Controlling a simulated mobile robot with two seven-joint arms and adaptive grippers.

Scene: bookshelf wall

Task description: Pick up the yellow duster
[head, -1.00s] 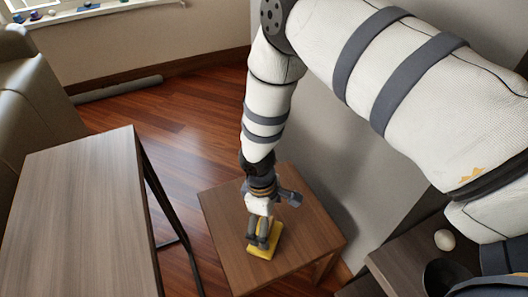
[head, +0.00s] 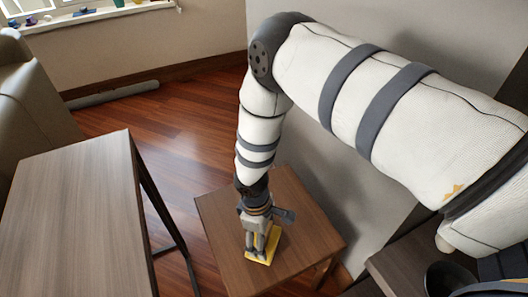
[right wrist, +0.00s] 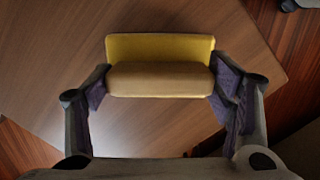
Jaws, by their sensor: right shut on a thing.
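The yellow duster (head: 271,243) is on or just above the small brown wooden table (head: 300,228) in the head view. My right gripper (head: 259,247) points down over it, with its fingers at the duster. In the right wrist view the duster (right wrist: 160,65) lies across between the two fingertips of my right gripper (right wrist: 158,88), which touch its ends. I cannot tell if a gap lies between the duster and the tabletop. My left gripper is not in view.
A larger wooden table (head: 75,215) stands at the left, with a floor gap between the two tables. A wall (head: 350,200) rises to the right of the small table. A dark shelf (head: 405,265) with a dark cup (head: 443,278) is at the lower right.

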